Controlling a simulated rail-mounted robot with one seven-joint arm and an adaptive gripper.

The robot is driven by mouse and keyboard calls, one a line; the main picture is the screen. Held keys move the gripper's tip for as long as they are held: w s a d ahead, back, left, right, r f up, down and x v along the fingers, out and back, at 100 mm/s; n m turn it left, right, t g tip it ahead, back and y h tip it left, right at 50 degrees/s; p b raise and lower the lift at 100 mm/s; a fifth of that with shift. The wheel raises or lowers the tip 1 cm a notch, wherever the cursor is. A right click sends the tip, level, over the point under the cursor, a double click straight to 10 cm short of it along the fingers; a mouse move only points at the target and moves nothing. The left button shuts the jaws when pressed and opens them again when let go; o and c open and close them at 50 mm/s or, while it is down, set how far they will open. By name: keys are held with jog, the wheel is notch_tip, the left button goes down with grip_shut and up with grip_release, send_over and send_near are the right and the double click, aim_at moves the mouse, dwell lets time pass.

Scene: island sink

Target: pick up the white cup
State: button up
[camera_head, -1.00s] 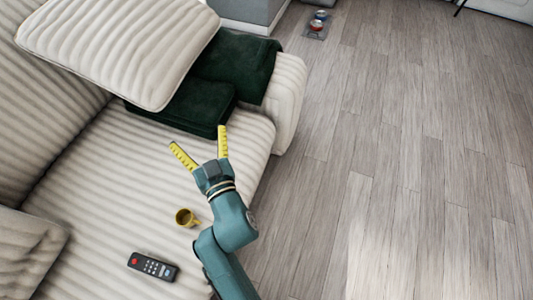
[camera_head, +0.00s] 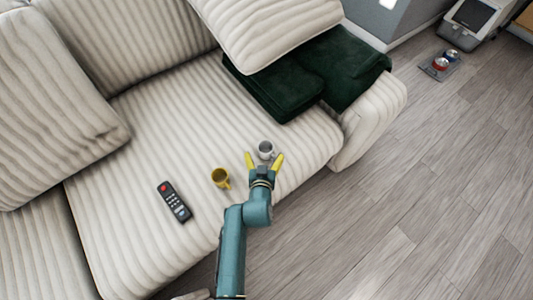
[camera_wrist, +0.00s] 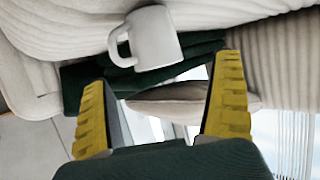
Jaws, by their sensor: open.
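The white cup (camera_head: 265,149) stands on the sofa seat near its front edge, close to the dark green blanket. My gripper (camera_head: 264,160) is open, with its two yellow fingers on either side of the near side of the cup in the head view. In the wrist view the cup (camera_wrist: 154,38) shows beyond the fingertips, with its handle to the left. The gap between the yellow fingers (camera_wrist: 163,100) is empty. I cannot tell whether a finger touches the cup.
The folded green blanket (camera_head: 290,85) and a cushion (camera_head: 265,25) are behind the cup. Wood floor (camera_head: 420,210) is free at the right.

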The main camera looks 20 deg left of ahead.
aim_at(266, 142)
jog(key=b+x, duration=0.1)
jog(key=x, duration=0.1)
jog(key=b+x, duration=0.2)
jog(key=x, duration=0.1)
jog(key=shift+w+d+r, duration=0.1)
jog(key=shift+w+r, duration=0.1)
jog(key=shift+s, duration=0.2)
jog(key=shift+c, duration=0.4)
jog(key=shift+w, duration=0.1)
jog(key=c, duration=1.2)
jog(key=shift+r, duration=0.15)
jog(key=shift+c, duration=0.4)
